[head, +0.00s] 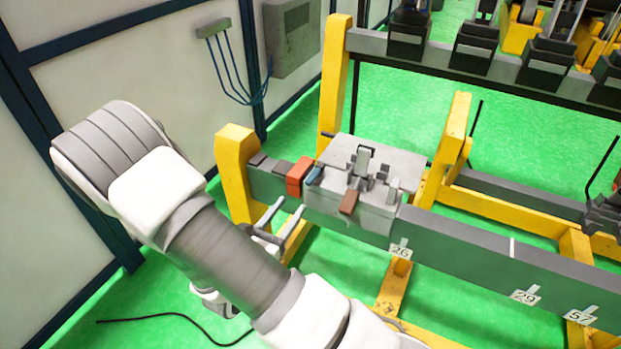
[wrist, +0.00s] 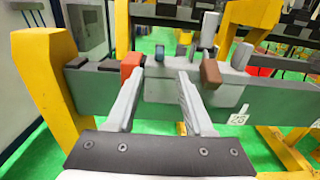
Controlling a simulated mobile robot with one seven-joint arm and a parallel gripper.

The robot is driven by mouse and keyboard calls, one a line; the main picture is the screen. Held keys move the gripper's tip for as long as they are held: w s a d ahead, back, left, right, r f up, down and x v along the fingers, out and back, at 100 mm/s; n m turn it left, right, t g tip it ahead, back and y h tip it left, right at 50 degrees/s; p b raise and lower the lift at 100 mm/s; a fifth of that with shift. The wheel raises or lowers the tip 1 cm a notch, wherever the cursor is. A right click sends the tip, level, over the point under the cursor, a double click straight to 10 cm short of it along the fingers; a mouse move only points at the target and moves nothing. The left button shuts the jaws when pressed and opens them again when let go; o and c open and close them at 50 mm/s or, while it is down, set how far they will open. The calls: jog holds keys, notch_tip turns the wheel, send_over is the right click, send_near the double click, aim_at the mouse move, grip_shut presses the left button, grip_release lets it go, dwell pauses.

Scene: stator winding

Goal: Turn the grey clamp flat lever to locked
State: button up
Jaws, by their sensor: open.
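The clamp fixture (head: 378,205) is a pale grey block on the dark grey beam. A grey flat lever (head: 363,160) stands roughly upright on its top; in the wrist view a grey upright lever (wrist: 210,29) shows right of centre. A brown lever (head: 349,202) is on the near side and a blue lever (head: 313,176) is at the left. My gripper (head: 286,211) is open and empty, in front of the beam and left of the fixture. In the wrist view its fingertips (wrist: 161,74) are spread, apart from the grey lever. The lever's base is partly hidden there.
An orange-red block (head: 299,172) sits on the beam left of the fixture. Yellow posts (head: 237,175) rise at both sides. The beam (head: 470,248) runs clear to the right, with number tags. A rear rail carries several dark clamps.

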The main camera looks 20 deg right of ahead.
aim_at(307, 184)
jog(key=x, duration=1.1)
jog(key=shift+w+d, duration=0.25)
jog(key=shift+c, duration=0.3)
grip_shut()
dwell(0.6)
